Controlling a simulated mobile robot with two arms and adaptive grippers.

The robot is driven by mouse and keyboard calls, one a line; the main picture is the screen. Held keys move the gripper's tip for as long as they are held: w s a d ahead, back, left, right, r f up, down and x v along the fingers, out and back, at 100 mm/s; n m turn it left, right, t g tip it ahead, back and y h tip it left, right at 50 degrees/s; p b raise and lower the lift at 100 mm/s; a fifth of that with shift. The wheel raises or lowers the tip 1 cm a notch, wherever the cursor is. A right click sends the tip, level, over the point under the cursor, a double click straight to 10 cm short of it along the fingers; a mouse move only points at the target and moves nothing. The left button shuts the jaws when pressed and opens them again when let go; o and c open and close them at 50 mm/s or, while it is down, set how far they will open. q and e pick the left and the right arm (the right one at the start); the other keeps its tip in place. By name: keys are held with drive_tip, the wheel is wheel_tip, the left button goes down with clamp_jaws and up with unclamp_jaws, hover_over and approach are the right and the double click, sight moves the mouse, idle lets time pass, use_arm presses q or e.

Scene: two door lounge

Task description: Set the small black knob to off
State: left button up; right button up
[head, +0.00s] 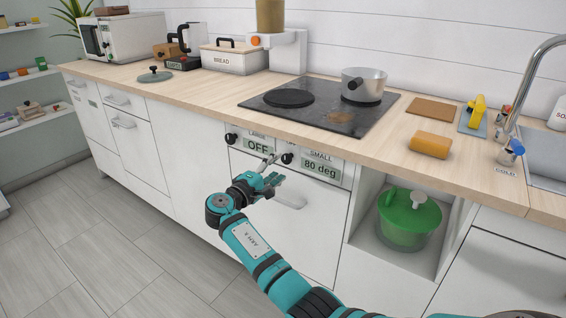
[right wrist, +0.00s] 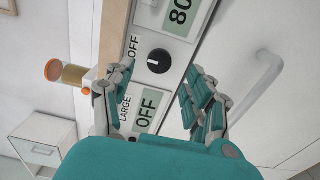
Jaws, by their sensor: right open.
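The small black knob (head: 288,158) sits on the white panel below the hob, beside the "SMALL" display (head: 320,167), which reads 80 deg. In the right wrist view the knob (right wrist: 159,61) is round and black with a light mark on its face. My right gripper (head: 273,170) is open and empty, just in front of the panel near this knob. In the right wrist view its two fingers (right wrist: 160,76) stand apart, with the knob seen between and beyond them. The gap to the knob is hard to judge. My left gripper is not in view.
Another black knob (head: 231,138) is to the left, by the "LARGE" display (head: 258,146) reading OFF. A handle (head: 290,200) sticks out below the panel. A metal pot (head: 364,86) stands on the hob (head: 300,112).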

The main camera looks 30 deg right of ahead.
drive_tip(key=v, duration=0.6)
drive_tip(key=shift+a, duration=0.4)
drive_tip(key=shift+s, duration=0.1)
